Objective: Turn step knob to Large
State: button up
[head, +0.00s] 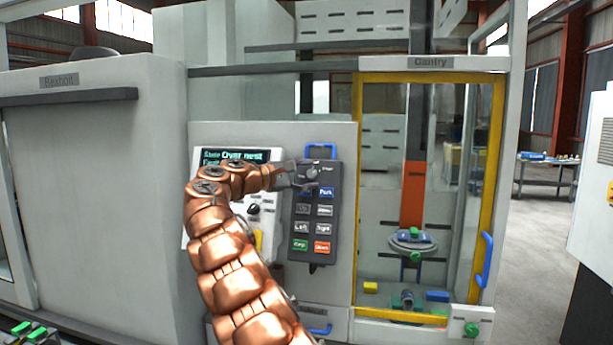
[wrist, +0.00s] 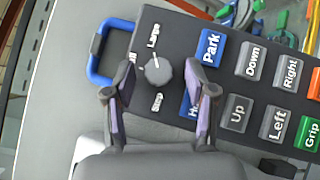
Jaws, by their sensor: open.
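The step knob (wrist: 158,70) is a small round grey knob on the dark pendant panel (wrist: 170,25). In the wrist view, one label reading like "Large" is above it and another is below it. A small light mark shows near its upper edge; I cannot tell exactly which setting it points to. My gripper (wrist: 158,92) is open, with one finger on each side of the knob and a gap to both. In the head view my gripper (head: 297,179) is at the top of the pendant panel (head: 325,222) and partly covers the knob area.
Push buttons, including blue Park (wrist: 210,47), sit right beside the right finger. A blue handle (wrist: 100,52) is near the left finger. In the head view, a display box (head: 236,158) is left of the pendant, and a yellow-framed glass door (head: 432,78) is to the right.

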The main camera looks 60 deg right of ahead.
jog(key=v, duration=1.2)
dwell(0.6)
jog(key=s+a+f+t+y, duration=0.1)
jog(key=s+a+f+y, duration=0.4)
jog(key=s+a+f, duration=0.5)
jog(key=s+a+f+t+y, duration=0.1)
jog(key=s+a+f+y, duration=0.5)
jog(key=s+a+f, duration=0.5)
jog(key=s+a+f+m+t+y, duration=0.1)
jog(key=s+a+f+y, duration=0.4)
jog(key=a, duration=1.9)
jog(key=s+f+t, duration=0.1)
jog(key=s+f, duration=0.4)
jog(key=f, duration=0.4)
jog(key=shift+s+f, duration=0.15)
jog(key=shift+f, duration=0.05)
